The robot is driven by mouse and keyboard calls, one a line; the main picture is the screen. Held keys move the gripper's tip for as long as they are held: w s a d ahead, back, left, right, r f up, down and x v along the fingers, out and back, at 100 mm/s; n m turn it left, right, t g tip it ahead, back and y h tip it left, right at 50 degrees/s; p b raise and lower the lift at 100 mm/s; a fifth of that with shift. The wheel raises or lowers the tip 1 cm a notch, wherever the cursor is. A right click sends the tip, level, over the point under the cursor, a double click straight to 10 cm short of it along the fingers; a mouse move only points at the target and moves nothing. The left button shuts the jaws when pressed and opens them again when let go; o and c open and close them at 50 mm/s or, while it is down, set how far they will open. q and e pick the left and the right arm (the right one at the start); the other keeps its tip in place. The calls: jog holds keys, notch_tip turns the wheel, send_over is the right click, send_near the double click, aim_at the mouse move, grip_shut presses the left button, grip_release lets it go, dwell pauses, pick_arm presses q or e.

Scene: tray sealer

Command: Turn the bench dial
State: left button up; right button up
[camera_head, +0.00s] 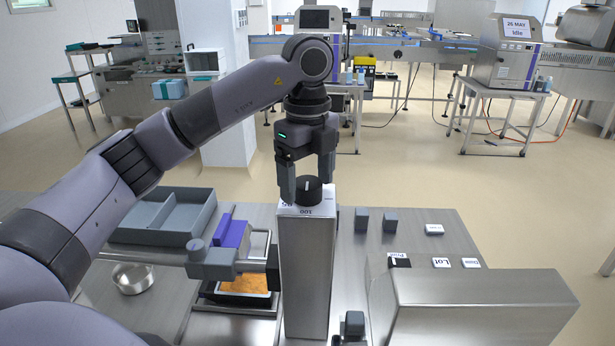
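The black dial (308,188) is a round knob with a white mark. It sits on top of a tall metal post (305,270) on the bench. A pale label with "100" shows on the post's top, in front of the dial. My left gripper (307,184) points down over the dial, its fingers apart on either side. I see no clear contact between the fingers and the dial, and the far side of the dial is hidden. My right gripper is not in view.
A grey divided bin (163,218), a round metal bowl (132,279) and a sealer with a purple block (232,234) and an orange-filled tray (245,284) are left of the post. Small grey blocks (389,222), label cards (441,262) and a metal housing (480,305) are right.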

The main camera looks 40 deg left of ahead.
aim_at(307, 182)
pick_arm(q)
jog(key=shift+r, duration=3.55)
jog(key=shift+s, duration=0.15)
